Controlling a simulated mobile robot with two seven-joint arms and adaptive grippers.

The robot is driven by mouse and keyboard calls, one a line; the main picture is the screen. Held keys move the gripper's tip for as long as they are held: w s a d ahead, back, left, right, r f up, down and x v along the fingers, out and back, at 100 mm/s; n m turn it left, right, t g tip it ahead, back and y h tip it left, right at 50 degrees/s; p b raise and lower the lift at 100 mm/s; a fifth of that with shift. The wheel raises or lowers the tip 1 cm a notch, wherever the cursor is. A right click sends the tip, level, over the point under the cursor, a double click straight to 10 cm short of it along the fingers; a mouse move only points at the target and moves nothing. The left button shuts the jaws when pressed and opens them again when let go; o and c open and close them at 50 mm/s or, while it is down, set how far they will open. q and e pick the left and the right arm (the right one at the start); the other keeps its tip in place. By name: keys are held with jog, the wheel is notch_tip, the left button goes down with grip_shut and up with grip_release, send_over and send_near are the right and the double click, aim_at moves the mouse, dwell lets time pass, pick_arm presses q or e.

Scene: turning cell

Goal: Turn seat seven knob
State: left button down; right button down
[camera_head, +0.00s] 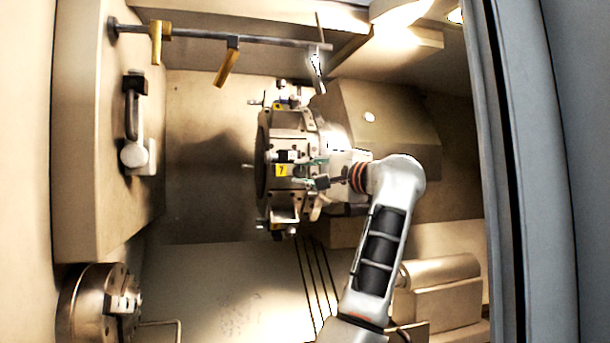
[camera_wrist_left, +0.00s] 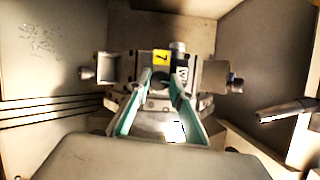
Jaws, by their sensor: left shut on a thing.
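The tool turret (camera_head: 285,205) stands in the middle of the head view, with a yellow label 7 (camera_head: 282,170) on its near face. The label also shows in the wrist view (camera_wrist_left: 161,58). My left gripper (camera_head: 302,173) reaches the turret beside this label. In the wrist view its green-padded fingers (camera_wrist_left: 159,82) converge on a small dark knob (camera_wrist_left: 160,87) just below the label. The gripper is shut on this knob, which the fingertips partly hide. The knob's turn angle cannot be read. My right gripper is in neither view.
A rail (camera_head: 200,36) with yellow-handled tools hangs above the turret. A chuck (camera_head: 95,305) is at the lower left. A handle (camera_head: 134,108) sits on the left wall. The door edge (camera_head: 515,170) bounds the right side. Open space lies left of the turret.

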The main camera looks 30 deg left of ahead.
pick_arm(q)
jog(key=shift+n, duration=0.6)
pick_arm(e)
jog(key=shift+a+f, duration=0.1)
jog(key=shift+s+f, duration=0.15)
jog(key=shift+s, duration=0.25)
pick_arm(q)
jog(key=c, duration=1.8)
grip_release()
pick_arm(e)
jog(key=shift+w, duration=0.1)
pick_arm(q)
jog(key=v, duration=0.7)
jog(key=shift+s+d+r, duration=0.1)
jog(key=shift+d+r, duration=0.1)
jog(key=shift+d, duration=0.05)
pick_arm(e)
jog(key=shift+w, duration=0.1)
